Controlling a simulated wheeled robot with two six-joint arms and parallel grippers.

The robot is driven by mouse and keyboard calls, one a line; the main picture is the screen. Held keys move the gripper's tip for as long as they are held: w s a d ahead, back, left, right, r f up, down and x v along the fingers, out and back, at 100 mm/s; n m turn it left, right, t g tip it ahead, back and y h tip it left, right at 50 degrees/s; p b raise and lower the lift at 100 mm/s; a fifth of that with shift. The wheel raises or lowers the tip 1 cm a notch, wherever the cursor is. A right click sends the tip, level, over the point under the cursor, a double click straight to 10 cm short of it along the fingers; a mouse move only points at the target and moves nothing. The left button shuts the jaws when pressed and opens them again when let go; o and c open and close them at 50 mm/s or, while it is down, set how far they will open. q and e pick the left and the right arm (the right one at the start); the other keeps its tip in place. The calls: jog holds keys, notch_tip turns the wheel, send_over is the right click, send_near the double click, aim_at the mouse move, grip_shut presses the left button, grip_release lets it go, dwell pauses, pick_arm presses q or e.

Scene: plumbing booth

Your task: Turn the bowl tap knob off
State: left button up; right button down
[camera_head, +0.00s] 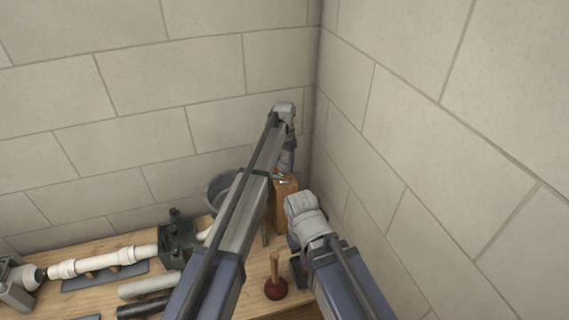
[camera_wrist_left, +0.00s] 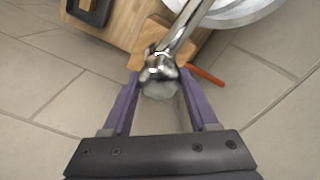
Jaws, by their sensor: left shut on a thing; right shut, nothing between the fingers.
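A chrome tap knob (camera_wrist_left: 160,68) sits at the end of a shiny pipe in the left wrist view. My left gripper (camera_wrist_left: 161,84) has its two purple fingers closed on either side of this knob. The pipe runs up and right to a pale metal bowl (camera_wrist_left: 236,12). In the head view the bowl (camera_head: 217,190) shows as a grey basin partly behind my left arm, and the knob is hidden. My left gripper (camera_head: 287,160) points down by the wall corner. My right gripper (camera_head: 294,243) is lower, mostly hidden behind its own wrist, empty and shut.
A wooden block (camera_head: 284,204) stands beside the bowl. A plunger (camera_head: 275,287) stands on the wooden bench (camera_head: 95,299) between my arms. White pipework (camera_head: 105,262) and a dark vise (camera_head: 178,243) occupy the left. Walls close off the corner. An orange-red rod (camera_wrist_left: 206,76) lies near the knob.

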aim_at(285, 161)
dwell(0.4)
pick_arm(q)
jog(key=o, duration=1.4)
jog(key=shift+r, duration=0.1)
notch_tip(285, 161, up, 8)
jog(key=p, duration=0.8)
jog(key=shift+f, duration=0.2)
